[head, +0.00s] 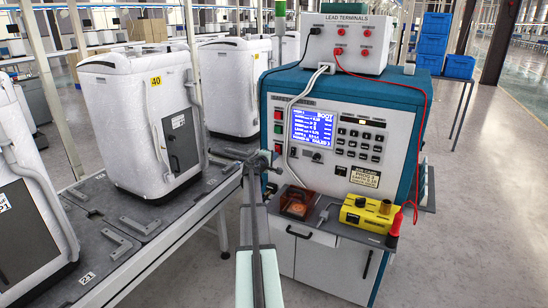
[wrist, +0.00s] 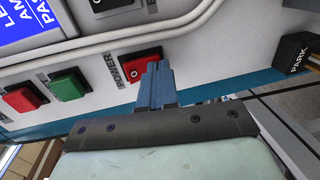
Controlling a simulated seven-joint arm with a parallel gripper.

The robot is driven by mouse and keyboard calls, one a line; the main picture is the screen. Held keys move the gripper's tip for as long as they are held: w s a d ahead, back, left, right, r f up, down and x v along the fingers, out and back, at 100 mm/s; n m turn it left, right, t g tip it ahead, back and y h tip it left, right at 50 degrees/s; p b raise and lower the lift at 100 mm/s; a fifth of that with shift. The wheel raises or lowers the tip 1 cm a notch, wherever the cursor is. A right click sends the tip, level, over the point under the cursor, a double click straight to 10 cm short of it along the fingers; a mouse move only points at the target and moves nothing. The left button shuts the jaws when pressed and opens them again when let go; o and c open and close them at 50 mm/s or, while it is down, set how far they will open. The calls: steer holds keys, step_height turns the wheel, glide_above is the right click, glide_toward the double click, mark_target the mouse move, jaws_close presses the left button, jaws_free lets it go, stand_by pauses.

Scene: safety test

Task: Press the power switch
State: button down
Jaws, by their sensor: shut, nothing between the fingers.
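The power switch (wrist: 138,62) is a red rocker in a black frame, with a POWER label beside it, on the pale front panel of the test cabinet. In the wrist view the fingers of my gripper (wrist: 156,70) are shut and empty. Their tips lie over the right part of the switch and hide some of it; I cannot tell whether they touch it. In the head view my gripper (head: 264,158) is at the left edge of the panel, close to the small power switch (head: 278,148).
A red button (wrist: 22,99) and a green button (wrist: 67,85) sit left of the switch. A pale cable (wrist: 120,35) runs across the panel nearby. A black PARK block (wrist: 293,55) stands at right. White washer-like units (head: 140,125) line the conveyor at left.

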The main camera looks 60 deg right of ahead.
steer(key=a+f, duration=0.2)
steer(key=a, duration=1.1)
steer(key=shift+a, duration=0.25)
steer(key=shift+f, duration=0.1)
